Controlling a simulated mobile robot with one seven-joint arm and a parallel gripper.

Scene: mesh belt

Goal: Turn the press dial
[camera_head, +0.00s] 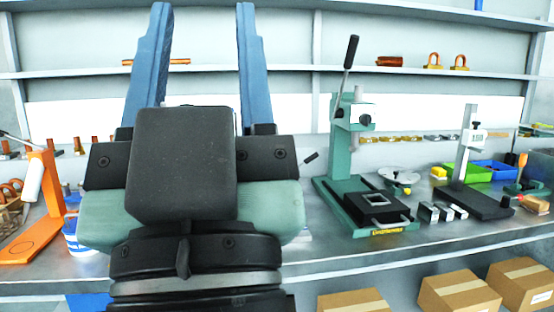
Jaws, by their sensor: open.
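My gripper (203,18) fills the left half of the head view, its two blue fingers pointing up and spread wide apart, with nothing between them. A green press (342,152) stands on the bench right of my gripper, apart from it. The press has a long lever with a black handle (351,52) slanting up to the right. A small round black knob (366,119), which looks like the dial, is on the white-faced head of the press. Its markings are too small to read. The press base holds a black square plate (380,204).
An orange stand (45,205) and a blue-and-white container (72,234) are at left. Small metal blocks (441,212) and a height gauge (474,178) stand right of the press. Green (462,172) and blue bins are behind. Cardboard boxes (460,292) sit below the bench front edge.

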